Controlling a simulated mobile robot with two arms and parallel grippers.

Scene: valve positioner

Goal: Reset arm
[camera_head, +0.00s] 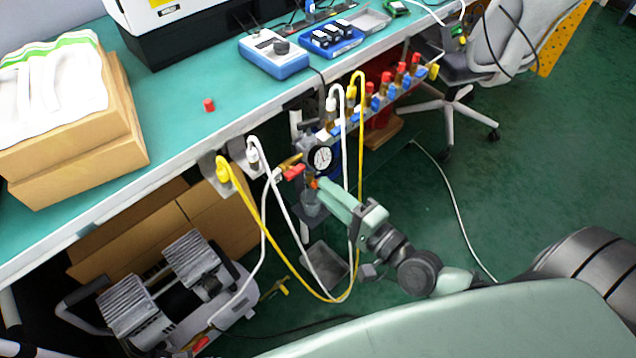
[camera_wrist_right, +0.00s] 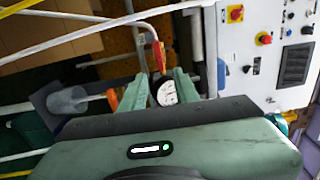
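My right gripper (camera_head: 318,184) reaches up and left to the regulator under the bench edge. The round white pressure gauge (camera_head: 321,158) is just beyond its fingertips. In the right wrist view the two green fingers (camera_wrist_right: 160,82) stand apart, with the gauge (camera_wrist_right: 166,93) showing between them. Nothing is clearly held; whether a finger touches the regulator I cannot tell. A red valve handle (camera_head: 293,173) sits left of the gauge, and red also shows in the wrist view (camera_wrist_right: 159,55). A clear cup (camera_head: 311,203) hangs below the regulator. My left gripper is not in view.
White and yellow hoses (camera_head: 262,235) loop down near my right arm. A manifold with red and blue valves (camera_head: 385,90) runs along the bench edge. A compressor (camera_head: 170,290) stands below. The bench (camera_head: 180,110) carries a blue device (camera_head: 274,55) and a red cap (camera_head: 209,105).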

